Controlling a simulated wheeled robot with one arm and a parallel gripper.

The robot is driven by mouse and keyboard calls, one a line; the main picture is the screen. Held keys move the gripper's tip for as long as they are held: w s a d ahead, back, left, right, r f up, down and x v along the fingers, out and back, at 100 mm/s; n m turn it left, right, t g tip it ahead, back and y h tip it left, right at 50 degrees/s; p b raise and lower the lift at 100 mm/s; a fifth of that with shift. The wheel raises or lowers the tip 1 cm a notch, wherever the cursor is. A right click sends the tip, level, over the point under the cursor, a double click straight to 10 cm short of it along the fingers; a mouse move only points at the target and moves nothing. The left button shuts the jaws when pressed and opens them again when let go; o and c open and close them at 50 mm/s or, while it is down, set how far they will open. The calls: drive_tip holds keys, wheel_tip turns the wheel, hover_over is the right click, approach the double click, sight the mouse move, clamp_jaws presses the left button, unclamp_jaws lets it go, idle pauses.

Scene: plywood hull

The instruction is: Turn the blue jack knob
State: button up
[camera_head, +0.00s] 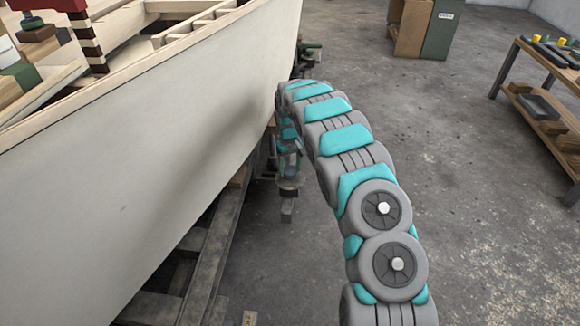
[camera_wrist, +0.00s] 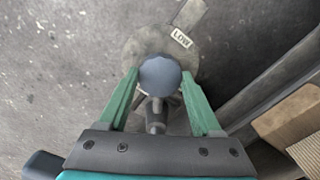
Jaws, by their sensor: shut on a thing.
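The blue jack knob (camera_wrist: 160,76) is a rounded, dull blue knob in the middle of the wrist view. It sits above a round grey plate (camera_wrist: 140,46) with a label reading "LOW". My gripper (camera_wrist: 162,80) has green fingers, one on each side of the knob, and is shut on it. In the head view my arm reaches down beside the hull (camera_head: 150,140). My gripper (camera_head: 288,180) is partly visible there, low beside the hull, and the knob cannot be made out.
Timber supports (camera_head: 205,255) run under the hull on the left. A wooden beam (camera_wrist: 290,118) lies close on the right in the wrist view. A workbench (camera_head: 545,80) with tools stands at the right, and cabinets (camera_head: 425,28) at the back. The concrete floor between is clear.

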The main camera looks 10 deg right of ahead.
sight(290, 170)
drive_tip(key=m, duration=0.6)
drive_tip(key=shift+p, duration=0.4)
idle(0.3)
drive_tip(key=o, duration=1.4)
wheel_tip(290, 170, up, 7)
drive_tip(key=shift+r+p, duration=0.2)
drive_tip(key=shift+p, duration=0.1)
drive_tip(key=shift+r, duration=0.25)
